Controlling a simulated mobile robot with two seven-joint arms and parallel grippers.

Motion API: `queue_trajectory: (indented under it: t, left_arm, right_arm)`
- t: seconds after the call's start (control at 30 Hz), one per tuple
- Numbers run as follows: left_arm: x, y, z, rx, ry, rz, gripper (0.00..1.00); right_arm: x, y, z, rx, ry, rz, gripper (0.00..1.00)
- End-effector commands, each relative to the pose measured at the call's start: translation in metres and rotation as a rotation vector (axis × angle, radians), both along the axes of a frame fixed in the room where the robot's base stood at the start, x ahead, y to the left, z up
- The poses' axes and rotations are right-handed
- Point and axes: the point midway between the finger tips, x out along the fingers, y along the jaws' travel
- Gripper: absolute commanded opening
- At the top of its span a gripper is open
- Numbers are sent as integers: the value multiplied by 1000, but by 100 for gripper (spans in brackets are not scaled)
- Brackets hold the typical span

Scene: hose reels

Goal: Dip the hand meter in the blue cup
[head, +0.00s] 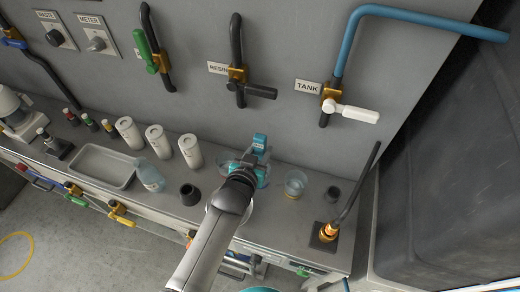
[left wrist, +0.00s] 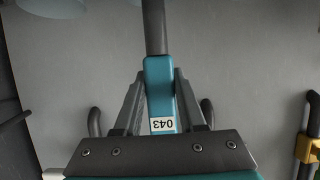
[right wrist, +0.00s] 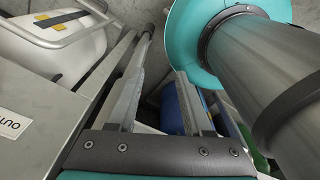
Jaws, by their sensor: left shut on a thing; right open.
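The hand meter (head: 259,143) is a teal block held upright above the back of the bench. In the left wrist view its body (left wrist: 158,78) carries a label reading 043, and a grey rod extends from it. My left gripper (left wrist: 160,92) is shut on its body. In the head view, a clear cup (head: 226,158) is partly hidden behind my left gripper, and another clear cup (head: 295,183) with a yellowish base stands to the right. I cannot tell which cup is the blue one. My right gripper (right wrist: 163,75) is open and empty, away from the bench top.
Several white canisters (head: 157,141), a squeeze bottle (head: 150,175) and dark cups (head: 190,194) stand left along the bench. A grey tray (head: 103,166) lies farther left. A black hose on an orange fitting (head: 328,232) rises at right. Valve handles (head: 350,112) project from the panel.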

Motion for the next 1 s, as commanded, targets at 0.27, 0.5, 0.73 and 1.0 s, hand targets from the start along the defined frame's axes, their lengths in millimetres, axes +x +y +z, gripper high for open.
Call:
queue_trajectory:
  t: [0.27, 0.5, 0.73, 1.0]
  left_arm:
    - [1, 0, 20, -1, -2, 0, 0]
    - [0, 0, 33, -1, -2, 0, 0]
    - [0, 0, 34, -1, -2, 0, 0]
    - [0, 0, 34, -1, -2, 0, 0]
  right_arm:
    - [0, 0, 20, 0, 0, 0, 50]
    - [0, 0, 34, 1, 0, 0, 50]
    - [0, 0, 35, 1, 0, 0, 50]
    - [0, 1, 35, 1, 0, 0, 50]
